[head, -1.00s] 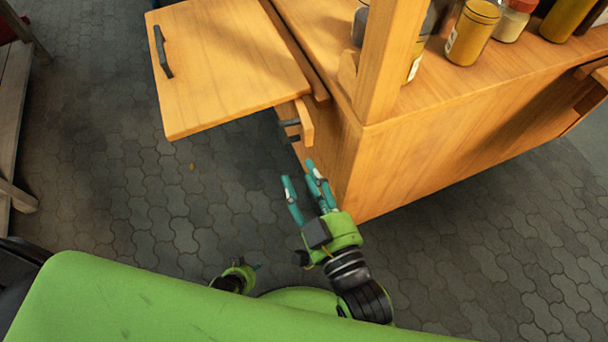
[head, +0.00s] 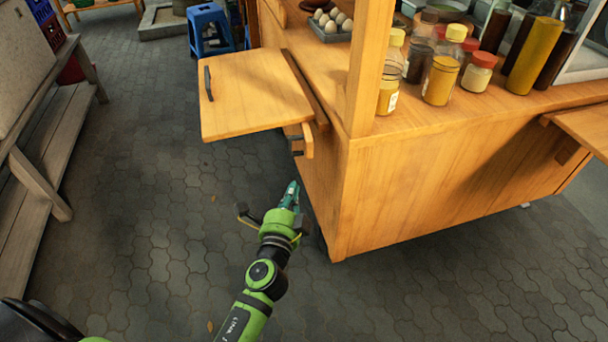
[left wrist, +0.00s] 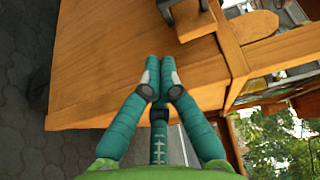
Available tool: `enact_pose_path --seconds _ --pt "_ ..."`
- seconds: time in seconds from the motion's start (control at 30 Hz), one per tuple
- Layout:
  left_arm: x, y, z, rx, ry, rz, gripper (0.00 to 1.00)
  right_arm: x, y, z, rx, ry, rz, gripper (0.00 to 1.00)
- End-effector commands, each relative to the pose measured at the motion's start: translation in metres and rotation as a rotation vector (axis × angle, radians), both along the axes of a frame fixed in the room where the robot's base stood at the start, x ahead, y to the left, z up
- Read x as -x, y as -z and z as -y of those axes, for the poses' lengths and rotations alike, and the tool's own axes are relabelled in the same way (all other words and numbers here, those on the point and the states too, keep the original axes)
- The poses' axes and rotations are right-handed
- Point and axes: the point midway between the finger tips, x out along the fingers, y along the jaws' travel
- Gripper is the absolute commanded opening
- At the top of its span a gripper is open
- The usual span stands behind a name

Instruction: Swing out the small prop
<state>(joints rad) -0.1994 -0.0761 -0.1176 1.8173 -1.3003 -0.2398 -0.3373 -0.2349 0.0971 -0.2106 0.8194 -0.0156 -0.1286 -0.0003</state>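The small prop (head: 308,140) is a short wooden piece with a dark handle (head: 296,140), at the cart's left side below the fold-out shelf (head: 255,95). In the left wrist view a dark handle (left wrist: 182,18) and a rounded wooden piece (left wrist: 252,27) show at the top, beyond my fingertips. My left gripper (head: 291,190) is below the prop, beside the cart's wooden side, apart from the handle. In the left wrist view its teal fingers (left wrist: 160,70) are drawn together at the tips with nothing visible between them. My right gripper is not in view.
The wooden cart (head: 430,190) fills the right side, with jars (head: 440,80) and an egg tray (head: 330,27) on top. A wooden bench (head: 40,170) stands at the left and a blue stool (head: 208,28) at the back. Paved floor (head: 150,200) between them is clear.

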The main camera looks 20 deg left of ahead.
Motion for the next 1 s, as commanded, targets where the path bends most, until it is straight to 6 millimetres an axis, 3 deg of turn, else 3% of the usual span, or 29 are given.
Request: enact_pose_path --seconds 0.17,0.43,0.7,1.0 --pt "-0.008 -0.017 -0.004 -0.043 -0.012 0.03 0.0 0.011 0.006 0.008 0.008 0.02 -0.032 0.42" --pt "-0.054 -0.017 -0.01 -0.04 -0.011 0.029 0.0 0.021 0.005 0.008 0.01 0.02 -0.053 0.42" --pt "-0.092 -0.014 -0.016 -0.038 -0.011 0.027 0.0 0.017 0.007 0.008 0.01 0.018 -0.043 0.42" --pt "-0.1 -0.014 -0.017 -0.038 -0.01 0.026 0.0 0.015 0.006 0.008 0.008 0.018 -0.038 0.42"
